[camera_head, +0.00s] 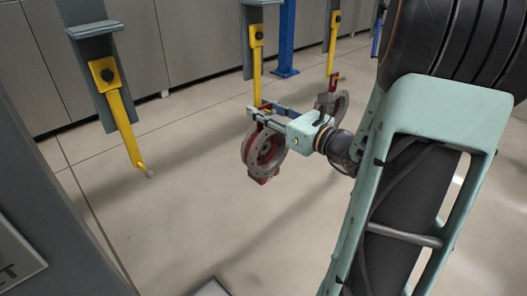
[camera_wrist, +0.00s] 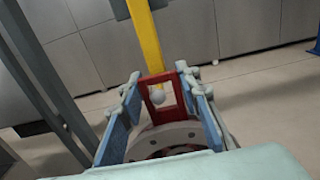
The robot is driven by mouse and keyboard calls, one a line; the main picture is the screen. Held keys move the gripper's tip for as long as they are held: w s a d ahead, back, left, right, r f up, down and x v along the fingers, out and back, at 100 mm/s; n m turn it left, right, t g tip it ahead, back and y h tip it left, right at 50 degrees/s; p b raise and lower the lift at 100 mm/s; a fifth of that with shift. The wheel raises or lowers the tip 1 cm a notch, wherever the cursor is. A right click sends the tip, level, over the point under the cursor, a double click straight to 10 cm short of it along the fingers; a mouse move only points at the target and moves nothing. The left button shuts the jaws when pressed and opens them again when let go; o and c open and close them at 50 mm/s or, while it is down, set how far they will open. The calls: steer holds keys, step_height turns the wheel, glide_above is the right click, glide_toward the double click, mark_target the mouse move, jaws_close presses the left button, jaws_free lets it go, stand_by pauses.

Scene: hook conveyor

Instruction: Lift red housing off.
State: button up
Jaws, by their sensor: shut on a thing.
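The red housing (camera_head: 263,152), with a grey round flange, is at the lower end of the middle yellow hook (camera_head: 257,70). In the wrist view its red rectangular loop (camera_wrist: 161,84) stands upright between my two blue finger pads. My gripper (camera_head: 262,111) comes from the right and is shut on this loop; its fingers also show in the wrist view (camera_wrist: 160,82). The yellow hook (camera_wrist: 144,35) passes behind the loop's top bar, and its pale ball tip (camera_wrist: 157,97) shows in the loop's opening. I cannot tell whether hook and loop touch. The housing's lower part is hidden in the wrist view.
An empty yellow hook (camera_head: 119,112) hangs at the left. Another flanged housing (camera_head: 332,103) hangs on a hook behind my gripper. A blue post (camera_head: 287,38) stands at the back before grey cabinets (camera_head: 190,42). The floor below is clear.

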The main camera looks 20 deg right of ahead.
mark_target(259, 93)
jaws_close()
steer(key=shift+r, duration=0.15)
steer(key=shift+r, duration=0.1)
steer(key=shift+r, duration=1.6)
steer(key=shift+s+d+r, duration=0.1)
steer(key=f+b+v, duration=0.1)
steer(key=v, duration=1.6)
steer(key=shift+s+f, duration=0.35)
